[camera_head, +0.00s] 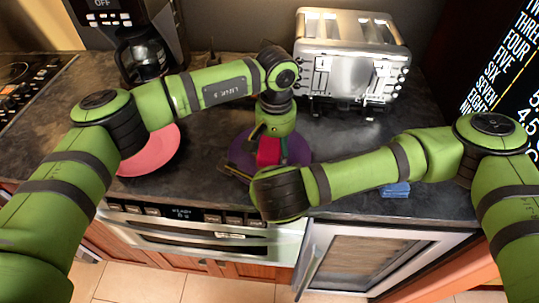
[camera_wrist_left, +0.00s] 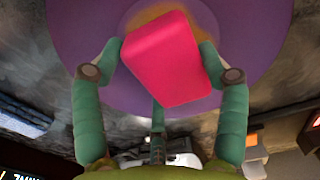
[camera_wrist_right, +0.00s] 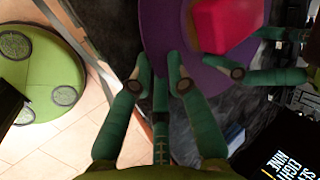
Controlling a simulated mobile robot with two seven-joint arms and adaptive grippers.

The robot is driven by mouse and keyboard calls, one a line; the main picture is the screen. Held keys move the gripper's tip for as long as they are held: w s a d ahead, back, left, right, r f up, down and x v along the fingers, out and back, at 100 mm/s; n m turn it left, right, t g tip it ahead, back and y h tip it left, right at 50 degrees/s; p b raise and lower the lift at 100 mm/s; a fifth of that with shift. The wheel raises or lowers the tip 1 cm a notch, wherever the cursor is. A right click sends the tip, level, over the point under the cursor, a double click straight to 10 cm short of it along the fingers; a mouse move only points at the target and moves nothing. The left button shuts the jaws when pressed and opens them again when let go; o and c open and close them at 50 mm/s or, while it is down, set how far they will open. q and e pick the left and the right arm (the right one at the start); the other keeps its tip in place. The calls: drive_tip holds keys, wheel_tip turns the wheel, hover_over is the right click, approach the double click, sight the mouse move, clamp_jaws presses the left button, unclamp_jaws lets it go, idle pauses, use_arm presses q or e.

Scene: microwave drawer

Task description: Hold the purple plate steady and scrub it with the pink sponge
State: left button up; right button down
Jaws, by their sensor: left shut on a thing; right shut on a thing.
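The purple plate (camera_head: 236,152) lies on the dark counter in front of the toaster and partly behind my right wrist. It also shows in the left wrist view (camera_wrist_left: 78,45) with an orange-brown stain around its middle. My left gripper (camera_wrist_left: 160,55) is shut on the pink sponge (camera_wrist_left: 165,65), which is over the stained middle of the plate; whether it presses on the plate cannot be told. The sponge also shows in the right wrist view (camera_wrist_right: 222,25). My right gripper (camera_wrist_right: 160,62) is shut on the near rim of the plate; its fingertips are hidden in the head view.
A pink-red plate (camera_head: 152,152) lies to the left, partly behind my left arm. A silver toaster (camera_head: 350,60) stands behind, and a coffee maker (camera_head: 145,50) at the back left. A small blue thing (camera_head: 396,190) lies near the counter's front edge. Counter right of the toaster is clear.

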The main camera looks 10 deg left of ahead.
use_arm(q)
drive_tip(key=shift+s+f, duration=0.2)
drive_tip(key=shift+s, duration=0.6)
use_arm(e)
drive_tip(key=shift+s+d+f, duration=0.1)
drive_tip(key=shift+s+f, duration=0.05)
drive_tip(key=shift+f, duration=0.05)
use_arm(q)
drive_tip(key=shift+w, duration=0.9)
drive_tip(key=shift+s+r, duration=0.15)
drive_tip(key=shift+s, duration=0.65)
drive_tip(key=shift+w, duration=0.8)
drive_tip(key=shift+s, duration=0.9)
drive_tip(key=shift+w+a, duration=0.1)
drive_tip(key=shift+w, duration=0.8)
drive_tip(key=shift+s, duration=0.9)
